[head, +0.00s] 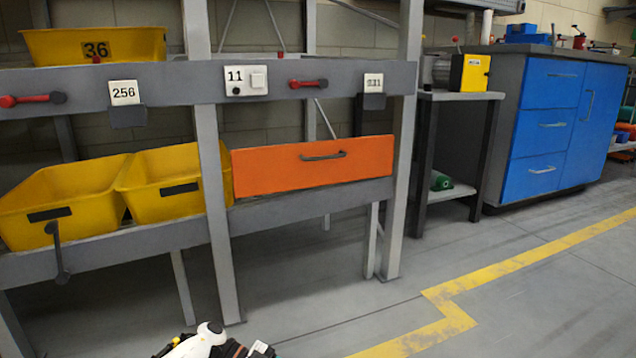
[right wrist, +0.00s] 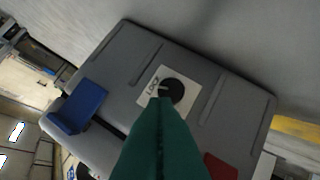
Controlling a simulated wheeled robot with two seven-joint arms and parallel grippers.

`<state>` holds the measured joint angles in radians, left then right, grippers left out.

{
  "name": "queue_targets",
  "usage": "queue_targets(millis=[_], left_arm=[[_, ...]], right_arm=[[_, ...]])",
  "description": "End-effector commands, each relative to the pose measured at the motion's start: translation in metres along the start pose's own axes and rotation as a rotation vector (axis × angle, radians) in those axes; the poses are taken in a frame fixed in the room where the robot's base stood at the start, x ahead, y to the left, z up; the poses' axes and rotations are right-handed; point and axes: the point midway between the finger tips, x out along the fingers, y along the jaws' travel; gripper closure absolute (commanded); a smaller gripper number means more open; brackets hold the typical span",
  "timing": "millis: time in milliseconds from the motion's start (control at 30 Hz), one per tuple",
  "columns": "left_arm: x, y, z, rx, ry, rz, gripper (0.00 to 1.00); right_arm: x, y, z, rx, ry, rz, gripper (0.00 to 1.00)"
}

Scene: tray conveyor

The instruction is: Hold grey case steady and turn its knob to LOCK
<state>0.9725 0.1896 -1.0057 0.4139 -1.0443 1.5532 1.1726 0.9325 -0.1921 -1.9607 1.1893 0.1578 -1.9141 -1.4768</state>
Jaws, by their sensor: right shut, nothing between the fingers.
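The grey case (right wrist: 120,65) fills the middle of the right wrist view, tilted in the picture. Its black round knob (right wrist: 173,90) sits on a pale square plate marked LOCK, the word being left of the knob. A light mark shows on the knob's left side, toward the word. My right gripper (right wrist: 160,102), with dark green fingers, is shut and empty; its tips overlap the knob's lower-left edge in the picture. I cannot tell if they touch it. A blue part (right wrist: 85,105) and a red part (right wrist: 220,167) are on the case. The case and my left gripper do not show in the head view.
In the head view, a grey rack holds yellow bins (head: 60,200) and an orange drawer (head: 315,168). A small side table (head: 460,96) and a blue cabinet (head: 545,120) stand to the right. The floor right of the rack is clear, with a yellow line (head: 530,262).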

Motion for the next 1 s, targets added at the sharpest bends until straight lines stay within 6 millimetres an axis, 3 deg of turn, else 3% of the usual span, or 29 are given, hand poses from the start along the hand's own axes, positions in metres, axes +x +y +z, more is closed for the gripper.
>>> queue_targets(millis=[400, 1000], left_arm=[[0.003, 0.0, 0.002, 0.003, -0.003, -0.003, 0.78], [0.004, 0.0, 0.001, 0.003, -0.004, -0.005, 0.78]], right_arm=[[-0.042, -0.002, 0.018, 0.005, 0.006, -0.009, 1.0], [-0.05, -0.013, 0.02, 0.005, 0.008, -0.011, 1.0]])
